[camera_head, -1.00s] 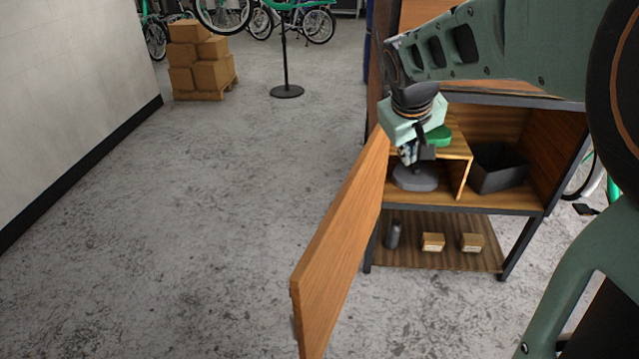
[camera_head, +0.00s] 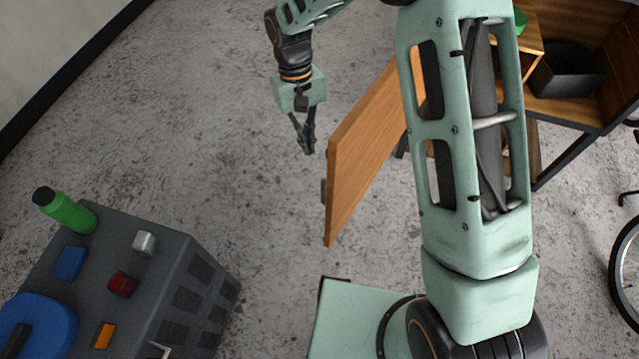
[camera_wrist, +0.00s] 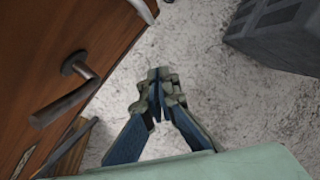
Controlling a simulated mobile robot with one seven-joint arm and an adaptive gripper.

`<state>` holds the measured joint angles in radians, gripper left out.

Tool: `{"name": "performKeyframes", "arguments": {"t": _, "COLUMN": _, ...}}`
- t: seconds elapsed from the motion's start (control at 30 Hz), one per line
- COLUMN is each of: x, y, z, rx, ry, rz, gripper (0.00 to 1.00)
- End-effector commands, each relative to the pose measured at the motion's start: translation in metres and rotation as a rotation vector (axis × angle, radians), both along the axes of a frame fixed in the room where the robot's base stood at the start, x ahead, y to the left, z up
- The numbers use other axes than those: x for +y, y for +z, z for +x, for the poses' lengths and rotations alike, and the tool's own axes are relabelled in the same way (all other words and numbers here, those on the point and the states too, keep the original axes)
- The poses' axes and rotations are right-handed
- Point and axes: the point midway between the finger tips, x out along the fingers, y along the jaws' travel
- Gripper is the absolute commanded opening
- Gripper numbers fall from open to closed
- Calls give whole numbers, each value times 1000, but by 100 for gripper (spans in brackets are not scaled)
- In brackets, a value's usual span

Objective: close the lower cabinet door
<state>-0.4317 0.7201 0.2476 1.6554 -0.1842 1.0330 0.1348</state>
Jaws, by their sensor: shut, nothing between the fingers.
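The lower cabinet door (camera_head: 366,148) is a wooden panel standing wide open, swung out from the cabinet. Its outer face with a dark handle (camera_wrist: 66,88) fills the left of the wrist view. In the head view only an edge of that handle (camera_head: 323,190) shows past the door's free end. My gripper (camera_head: 309,152) is shut and empty, pointing down just left of the door on its outer side, with a small gap to it. Its closed fingers (camera_wrist: 157,82) also show in the wrist view. The cabinet (camera_head: 570,103) is partly hidden behind my arm.
A grey box-like bench (camera_head: 190,248) stands at lower left, with a green bottle (camera_head: 66,210), small coloured blocks and a blue round thing on it. The cabinet's open compartment holds a black bin (camera_head: 566,72). A bicycle wheel (camera_head: 628,265) is at the right. Floor left of the door is clear.

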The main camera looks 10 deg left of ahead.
Motion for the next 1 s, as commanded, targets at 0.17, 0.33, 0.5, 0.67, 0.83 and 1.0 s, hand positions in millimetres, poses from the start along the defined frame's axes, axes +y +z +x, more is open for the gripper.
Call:
{"name": "performKeyframes", "arguments": {"t": 0.17, "x": -3, "y": -17, "z": -5, "rx": 8, "ry": -1, "rz": -3, "gripper": 0}}
{"name": "performKeyframes", "arguments": {"t": 0.33, "x": -8, "y": -50, "z": -12, "rx": 9, "ry": -1, "rz": -4, "gripper": 0}}
{"name": "performKeyframes", "arguments": {"t": 0.5, "x": -13, "y": -87, "z": -19, "rx": 8, "ry": -1, "rz": -5, "gripper": 0}}
{"name": "performKeyframes", "arguments": {"t": 0.67, "x": -23, "y": -96, "z": -33, "rx": 4, "ry": -1, "rz": -3, "gripper": 0}}
{"name": "performKeyframes", "arguments": {"t": 0.83, "x": -33, "y": -96, "z": -46, "rx": 3, "ry": -1, "rz": -3, "gripper": 0}}
{"name": "performKeyframes", "arguments": {"t": 1.0, "x": -37, "y": -97, "z": -52, "rx": 3, "ry": -1, "rz": -1, "gripper": 0}}
